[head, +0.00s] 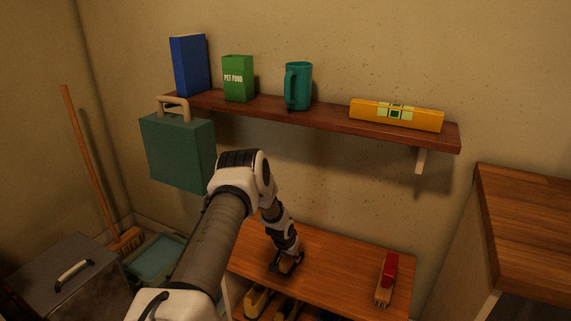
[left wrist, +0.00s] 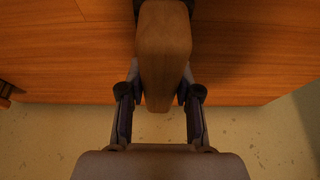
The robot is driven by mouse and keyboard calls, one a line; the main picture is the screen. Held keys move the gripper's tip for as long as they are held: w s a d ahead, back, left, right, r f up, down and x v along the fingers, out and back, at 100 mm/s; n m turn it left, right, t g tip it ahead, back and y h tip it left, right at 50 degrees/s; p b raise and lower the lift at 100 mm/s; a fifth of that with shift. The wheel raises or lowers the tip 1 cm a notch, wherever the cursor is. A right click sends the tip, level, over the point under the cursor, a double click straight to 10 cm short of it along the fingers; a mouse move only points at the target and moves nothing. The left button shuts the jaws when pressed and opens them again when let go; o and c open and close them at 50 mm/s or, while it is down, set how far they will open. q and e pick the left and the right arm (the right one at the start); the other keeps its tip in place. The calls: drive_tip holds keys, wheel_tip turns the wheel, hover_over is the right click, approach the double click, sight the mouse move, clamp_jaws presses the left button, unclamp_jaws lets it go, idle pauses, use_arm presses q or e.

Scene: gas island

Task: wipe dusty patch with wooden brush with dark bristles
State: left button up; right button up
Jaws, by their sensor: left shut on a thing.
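My left gripper (head: 287,264) is low over the left part of the wooden bench top (head: 335,266), pointing down. In the left wrist view its two fingers (left wrist: 160,98) are shut on a plain brown wooden block, the body of the wooden brush (left wrist: 164,45). The brush's bristles are hidden from both views, and I cannot tell whether they touch the bench. In the head view the arm and fingers cover most of the brush. I cannot make out a dusty patch on the bench. My right gripper is not in view.
A red-topped brush (head: 389,272) lies at the bench's right. Above, a wall shelf (head: 330,122) holds a blue box (head: 190,65), pet food box (head: 238,78), teal mug (head: 299,86) and yellow level (head: 396,115). A counter (head: 530,225) stands right. The bench's middle is clear.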

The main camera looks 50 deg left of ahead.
use_arm(q)
drive_tip(key=shift+w+d+r+p, duration=0.1)
drive_tip(key=shift+w+d+p, duration=0.25)
drive_tip(key=shift+d, duration=0.25)
drive_tip(key=shift+w+d+p, duration=0.2)
drive_tip(key=shift+d+p, duration=0.15)
drive_tip(key=shift+d, duration=0.25)
drive_tip(key=shift+w+d, duration=0.3)
drive_tip(key=shift+d, duration=0.15)
drive_tip(key=shift+w+d+p, duration=0.35)
drive_tip(key=shift+d+p, duration=0.1)
drive_tip(key=shift+d, duration=0.15)
drive_tip(key=shift+w+d+p, duration=0.35)
drive_tip(key=shift+d+p, duration=0.1)
drive_tip(key=shift+d, duration=0.1)
drive_tip(key=shift+w+d+p, duration=0.35)
drive_tip(key=shift+w+d, duration=0.15)
drive_tip(key=shift+d, duration=0.4)
drive_tip(key=shift+w+d+p, duration=0.35)
drive_tip(key=shift+w+d, duration=0.15)
drive_tip(key=shift+d, duration=0.4)
drive_tip(key=shift+w+d+p, duration=0.3)
drive_tip(key=shift+d+p, duration=0.15)
drive_tip(key=shift+d, duration=0.1)
drive_tip(key=shift+w+d+p, duration=0.25)
drive_tip(key=shift+d+p, duration=0.15)
drive_tip(key=shift+d, duration=0.15)
drive_tip(key=shift+w+d, duration=0.2)
drive_tip(key=shift+d, duration=0.15)
